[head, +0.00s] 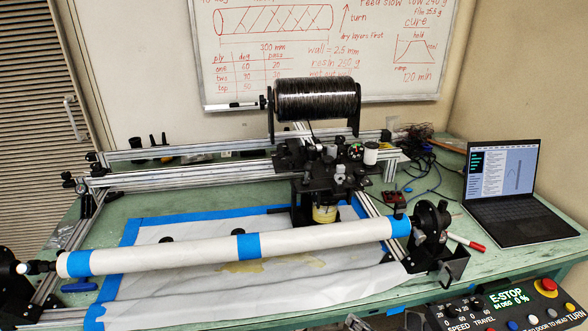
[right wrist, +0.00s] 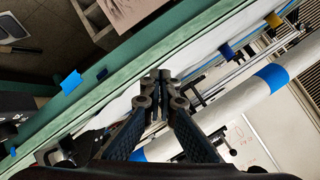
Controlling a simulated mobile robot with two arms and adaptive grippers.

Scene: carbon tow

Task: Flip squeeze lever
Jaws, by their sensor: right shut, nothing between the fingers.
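The winding carriage (head: 325,170) stands on the rails in the middle of the head view, with a black spool (head: 316,98) above it and a yellowish cup (head: 324,213) at its front underside. I cannot tell for sure which small black part of the carriage is the squeeze lever. My right gripper (right wrist: 160,78) fills the middle of the right wrist view. Its fingers are together with nothing between them. I cannot make out either gripper clearly in the head view.
A long white tube (head: 190,250) with blue tape spans the front, held at its right end by a black chuck (head: 432,222). A sheet edged with blue tape lies below. The laptop (head: 508,190) and control box (head: 515,305) stand at the right. Loose cables lie behind the chuck.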

